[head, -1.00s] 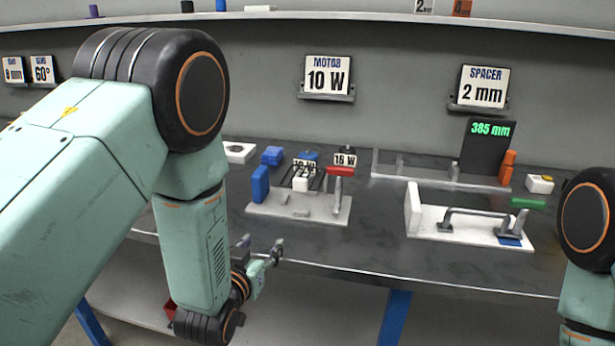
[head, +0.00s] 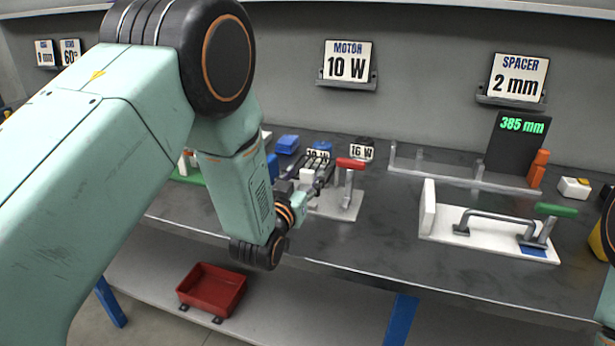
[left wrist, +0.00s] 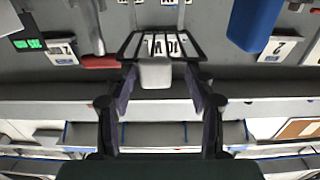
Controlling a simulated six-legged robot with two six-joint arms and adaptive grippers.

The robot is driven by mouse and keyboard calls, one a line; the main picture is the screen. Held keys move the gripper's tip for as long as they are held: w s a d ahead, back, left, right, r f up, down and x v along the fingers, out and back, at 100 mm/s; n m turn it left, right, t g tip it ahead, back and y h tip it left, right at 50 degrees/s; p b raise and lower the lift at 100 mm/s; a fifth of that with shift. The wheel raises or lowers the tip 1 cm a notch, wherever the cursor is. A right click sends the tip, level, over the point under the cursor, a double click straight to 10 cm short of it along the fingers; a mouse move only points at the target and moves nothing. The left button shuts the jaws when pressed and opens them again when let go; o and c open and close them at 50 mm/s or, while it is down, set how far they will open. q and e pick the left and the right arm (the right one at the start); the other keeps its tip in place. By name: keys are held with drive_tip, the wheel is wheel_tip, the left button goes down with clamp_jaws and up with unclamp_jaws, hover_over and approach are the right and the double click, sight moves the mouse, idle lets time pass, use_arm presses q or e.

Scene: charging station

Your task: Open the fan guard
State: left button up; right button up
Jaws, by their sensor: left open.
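The fan guard is a dark wire grille with a white tab (left wrist: 155,72) at its near edge, in the middle of the left wrist view. In the head view, its white tab (head: 307,175) shows above the white fixture plate (head: 338,206), partly hidden by my arm. My left gripper (left wrist: 160,78) is open, with one finger on each side of the tab; contact cannot be told. In the head view the left gripper (head: 308,184) is at the fixture's front. The guard looks closed, lying flat. My right gripper is out of view.
A red-handled clamp (head: 350,164) stands right of the guard and a blue block (left wrist: 254,22) on its other side. A white fixture with a grey handle (head: 497,216) and green lever (head: 556,210) is further right. A red bin (head: 212,290) sits below the bench.

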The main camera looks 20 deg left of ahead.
use_arm(q)
drive_tip(key=shift+w+d+r, duration=0.15)
drive_tip(key=shift+w, duration=0.3)
drive_tip(key=shift+w+d, duration=0.2)
drive_tip(key=shift+w, duration=0.1)
drive_tip(key=shift+a, duration=0.2)
drive_tip(key=shift+c, duration=0.5)
drive_tip(key=shift+s, duration=0.1)
drive_tip(key=shift+c, duration=0.6)
drive_tip(key=shift+d, duration=0.15)
drive_tip(key=c, duration=0.5)
clamp_jaws()
